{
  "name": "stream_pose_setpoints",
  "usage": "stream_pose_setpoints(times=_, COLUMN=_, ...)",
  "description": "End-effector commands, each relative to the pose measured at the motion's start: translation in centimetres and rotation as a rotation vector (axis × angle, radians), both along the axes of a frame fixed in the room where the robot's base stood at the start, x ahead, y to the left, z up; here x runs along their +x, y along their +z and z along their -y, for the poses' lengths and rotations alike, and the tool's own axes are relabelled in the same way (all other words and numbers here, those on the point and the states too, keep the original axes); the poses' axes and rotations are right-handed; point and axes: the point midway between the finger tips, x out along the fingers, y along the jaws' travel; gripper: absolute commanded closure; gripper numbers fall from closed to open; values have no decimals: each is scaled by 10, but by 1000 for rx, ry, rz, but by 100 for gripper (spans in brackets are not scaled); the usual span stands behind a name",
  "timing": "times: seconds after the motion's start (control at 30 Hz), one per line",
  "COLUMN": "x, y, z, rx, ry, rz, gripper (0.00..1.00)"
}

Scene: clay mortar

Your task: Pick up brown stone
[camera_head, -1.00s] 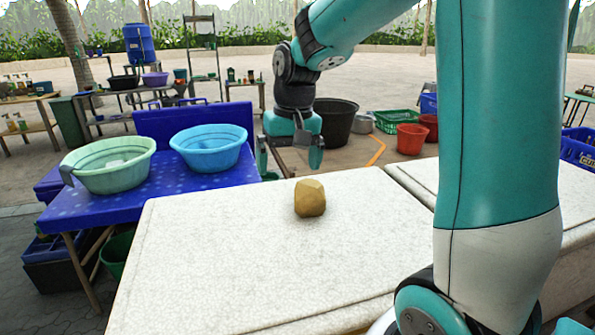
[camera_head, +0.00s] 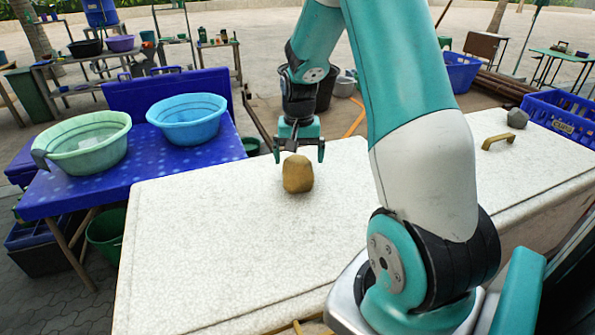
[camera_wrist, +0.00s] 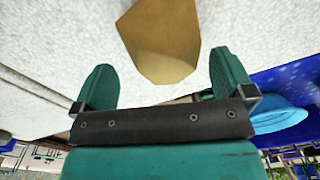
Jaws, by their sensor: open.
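The brown stone (camera_head: 298,174), a rounded, faceted yellow-brown lump, sits on the white stone slab (camera_head: 230,235) near its back edge. My gripper (camera_head: 299,157) is open, its fingers pointing down, just behind and above the stone in the head view. In the wrist view the stone (camera_wrist: 162,40) lies ahead of the gap between the two teal fingers (camera_wrist: 162,85), and its top is cut off by the frame edge. No contact between the fingers and the stone can be made out.
A blue table (camera_head: 160,165) at left holds a green basin (camera_head: 85,150) and a blue basin (camera_head: 190,128). On the right slab are a brass handle (camera_head: 497,141), a grey stone (camera_head: 517,118) and a blue crate (camera_head: 560,125). The slab around the stone is clear.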

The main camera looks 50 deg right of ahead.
Motion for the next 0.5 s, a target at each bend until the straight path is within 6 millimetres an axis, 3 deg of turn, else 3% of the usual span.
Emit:
stream_pose_setpoints(times=0.4, x=2, y=-48, z=-1, rx=2, ry=3, rz=-3, gripper=0)
stream_pose_setpoints(times=0.5, x=3, y=-52, z=-1, rx=0, ry=3, rz=0, gripper=0)
